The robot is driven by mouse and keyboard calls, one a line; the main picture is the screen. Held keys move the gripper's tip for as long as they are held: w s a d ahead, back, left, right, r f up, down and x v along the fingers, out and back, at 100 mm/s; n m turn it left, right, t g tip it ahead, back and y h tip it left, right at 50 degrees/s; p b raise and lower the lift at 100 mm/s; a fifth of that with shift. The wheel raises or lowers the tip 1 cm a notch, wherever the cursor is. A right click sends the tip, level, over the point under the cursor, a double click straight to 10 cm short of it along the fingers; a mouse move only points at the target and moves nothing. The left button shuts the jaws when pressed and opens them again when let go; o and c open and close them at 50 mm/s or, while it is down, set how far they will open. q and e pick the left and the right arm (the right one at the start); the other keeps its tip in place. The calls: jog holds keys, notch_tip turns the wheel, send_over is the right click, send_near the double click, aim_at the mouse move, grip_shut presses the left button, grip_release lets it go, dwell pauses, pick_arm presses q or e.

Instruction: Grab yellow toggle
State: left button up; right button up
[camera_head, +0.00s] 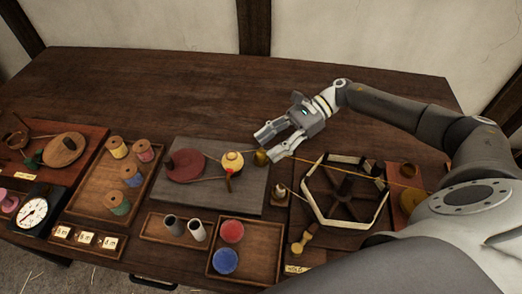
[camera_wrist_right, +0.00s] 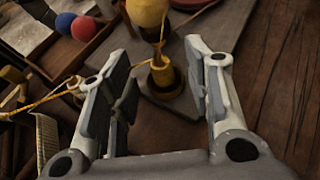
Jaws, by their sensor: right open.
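A small brass-yellow upright piece (camera_head: 261,157) stands at the right edge of a grey board, with a cord at it. It looks like the yellow toggle, but I cannot be sure. In the right wrist view the brass piece (camera_wrist_right: 163,75) stands on a dark base between the fingers, with gaps on both sides. My right gripper (camera_head: 269,144) is open and empty, its fingertips close to this piece. My left gripper is not in view.
A hexagonal winding frame (camera_head: 313,205) stands right of the board (camera_head: 200,196). A clock (camera_head: 33,212) is far left. The back of the table is clear.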

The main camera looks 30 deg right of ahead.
jog(key=shift+a+f, duration=0.3)
jog(key=shift+a, duration=0.3)
jog(key=c, duration=0.7)
jog(key=shift+c, duration=1.3)
jog(key=shift+r, duration=0.1)
